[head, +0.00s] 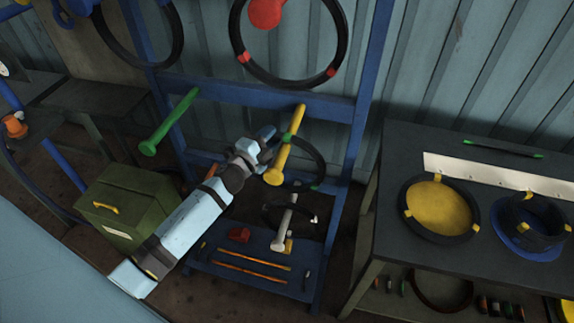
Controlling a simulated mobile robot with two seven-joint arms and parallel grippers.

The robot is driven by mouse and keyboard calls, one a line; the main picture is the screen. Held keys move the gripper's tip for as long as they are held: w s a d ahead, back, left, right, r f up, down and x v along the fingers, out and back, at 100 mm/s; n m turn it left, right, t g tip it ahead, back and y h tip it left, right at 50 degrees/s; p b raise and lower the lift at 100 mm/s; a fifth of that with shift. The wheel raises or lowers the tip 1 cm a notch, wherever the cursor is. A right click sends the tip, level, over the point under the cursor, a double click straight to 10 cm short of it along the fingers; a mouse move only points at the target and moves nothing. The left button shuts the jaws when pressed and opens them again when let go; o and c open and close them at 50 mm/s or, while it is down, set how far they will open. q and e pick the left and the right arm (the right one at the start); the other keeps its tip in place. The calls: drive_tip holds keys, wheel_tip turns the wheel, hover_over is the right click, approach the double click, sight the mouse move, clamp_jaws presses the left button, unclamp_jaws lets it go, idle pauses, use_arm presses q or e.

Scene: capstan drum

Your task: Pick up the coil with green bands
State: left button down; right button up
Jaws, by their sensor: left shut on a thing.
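The coil with green bands (323,166) is a dark ring beside the yellow peg (284,152) on the blue rack. One green band shows at its upper left by the peg, another at its bottom. My left gripper (272,142) reaches up from the lower left and is shut on the coil at its upper left side. The peg stands right by the fingers and hides part of the ring. I cannot tell whether the coil still rests on the peg. My right gripper is out of view.
The blue rack (361,100) also has a green peg (170,121) and a coil with red bands (344,40) above. A green toolbox (128,205) stands left of my arm. A dark table (393,225) at the right holds coils with yellow bands.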

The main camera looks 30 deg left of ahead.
use_arm(q)
drive_tip(key=shift+s+f, duration=0.15)
drive_tip(key=shift+f, duration=0.4)
drive_tip(key=shift+r, duration=0.15)
drive_tip(key=shift+r, duration=0.65)
drive_tip(key=r, duration=0.4)
drive_tip(key=r+p, duration=0.1)
drive_tip(key=r, duration=0.4)
drive_tip(key=shift+w+a+r, duration=0.1)
drive_tip(key=shift+w+r, duration=0.05)
drive_tip(key=shift+w, duration=0.05)
